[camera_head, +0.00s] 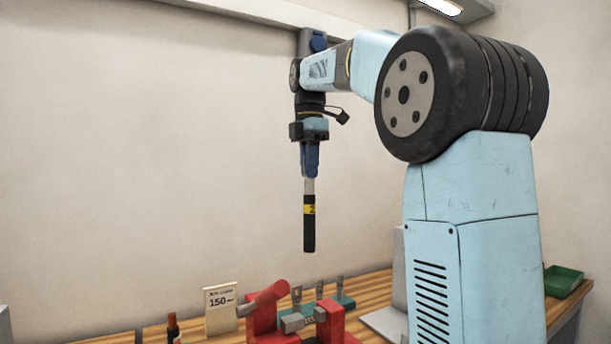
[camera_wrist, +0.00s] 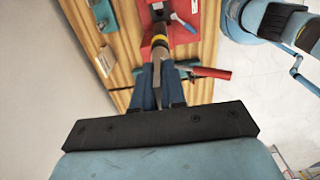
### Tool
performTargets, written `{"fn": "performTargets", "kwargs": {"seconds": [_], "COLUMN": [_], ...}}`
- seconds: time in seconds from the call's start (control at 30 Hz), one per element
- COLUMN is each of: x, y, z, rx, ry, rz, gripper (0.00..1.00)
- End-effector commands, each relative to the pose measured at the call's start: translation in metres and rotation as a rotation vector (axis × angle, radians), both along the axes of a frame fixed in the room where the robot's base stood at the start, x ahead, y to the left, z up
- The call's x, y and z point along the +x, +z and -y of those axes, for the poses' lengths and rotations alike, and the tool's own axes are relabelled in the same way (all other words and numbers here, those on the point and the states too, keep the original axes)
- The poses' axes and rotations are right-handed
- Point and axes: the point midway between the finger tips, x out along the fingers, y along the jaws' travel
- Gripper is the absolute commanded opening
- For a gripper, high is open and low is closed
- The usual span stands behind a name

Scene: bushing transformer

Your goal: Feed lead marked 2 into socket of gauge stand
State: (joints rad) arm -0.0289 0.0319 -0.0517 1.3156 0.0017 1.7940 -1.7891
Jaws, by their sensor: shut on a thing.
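My gripper (camera_head: 310,172) points down, shut on the pale upper end of a lead (camera_head: 309,225). The lead is black, with a yellow band bearing a dark mark that looks like a 2. It hangs about upright in the air, clear of the bench. In the wrist view the lead (camera_wrist: 160,42) runs away from between the fingers (camera_wrist: 158,95), with the red vice-like fixture (camera_wrist: 183,32) behind its far end. That fixture also stands on the bench in the head view (camera_head: 263,318). I cannot tell for sure which item is the gauge stand, and no socket opening shows clearly.
A teal block with upright metal tabs (camera_head: 345,301) stands behind the red fixture on the wooden bench (camera_head: 375,287). A green tray (camera_head: 563,281) lies right. The wall is behind.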

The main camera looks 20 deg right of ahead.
Motion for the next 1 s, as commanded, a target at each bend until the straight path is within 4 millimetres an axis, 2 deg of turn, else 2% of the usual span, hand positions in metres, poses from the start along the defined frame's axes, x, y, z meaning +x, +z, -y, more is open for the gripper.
{"fn": "performTargets", "kwargs": {"seconds": [0.43,1.0], "x": [0.000,-0.001], "y": [0.027,0.029], "z": [0.000,0.000], "rx": [0.000,0.000], "ry": [0.000,0.000], "rz": [0.001,0.001], "gripper": [0.00,0.00]}}
